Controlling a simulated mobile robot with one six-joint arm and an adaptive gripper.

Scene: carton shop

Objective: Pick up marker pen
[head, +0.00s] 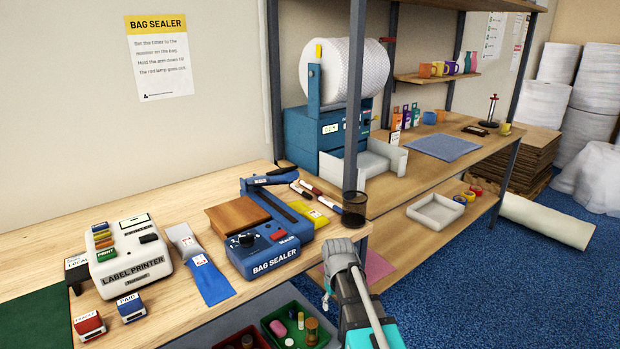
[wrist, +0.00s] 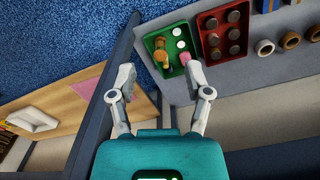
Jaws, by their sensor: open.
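Two slim marker pens lie on the bench behind the bag sealer in the head view: one with a red part (head: 311,188) and one with dark ends (head: 318,197). I cannot tell which one the task means. A dark mesh cup (head: 355,208) stands just right of them. My gripper is open and empty in the wrist view (wrist: 158,78), its two fingers spread wide. In the head view my arm shows at the front edge of the bench, right of the bag sealer and nearer than the pens. No pen shows in the wrist view.
The blue bag sealer (head: 268,250) and label printer (head: 130,255) stand on the bench. A green tray (wrist: 147,46) and a red tray (wrist: 202,22) of small items lie on the lower shelf. A shelf post (head: 354,110) rises behind the cup.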

